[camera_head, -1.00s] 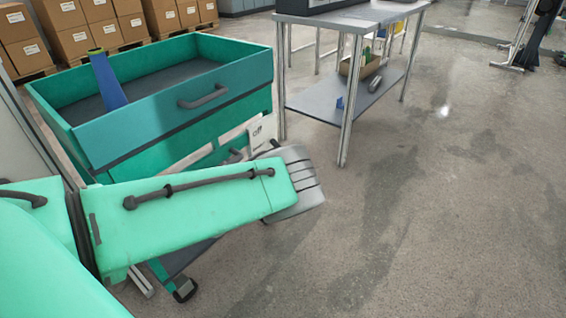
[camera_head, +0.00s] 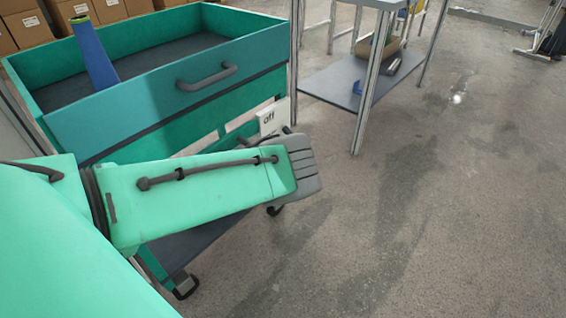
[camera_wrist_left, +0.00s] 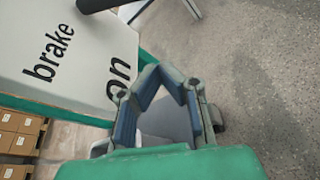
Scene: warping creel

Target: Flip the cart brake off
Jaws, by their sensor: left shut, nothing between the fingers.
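The green cart (camera_head: 150,112) stands at the left, with a white brake plate on its near right side. The plate's "off" end (camera_head: 272,114) shows in the head view; its "brake" and "on" lettering shows in the left wrist view (camera_wrist_left: 90,62). A dark bar (camera_wrist_left: 98,4), possibly the brake lever, crosses the top edge of the wrist view. My left gripper (camera_wrist_left: 160,70) is shut and empty, just right of the "on" lettering; I cannot tell whether it touches the plate. In the head view my arm hides its fingers and part of the plate. My right gripper is out of view.
A blue cone (camera_head: 94,52) stands in the cart's top tray. A metal table (camera_head: 335,90) with a lower shelf stands behind, right of the cart. Cardboard boxes (camera_head: 22,30) are at the back left.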

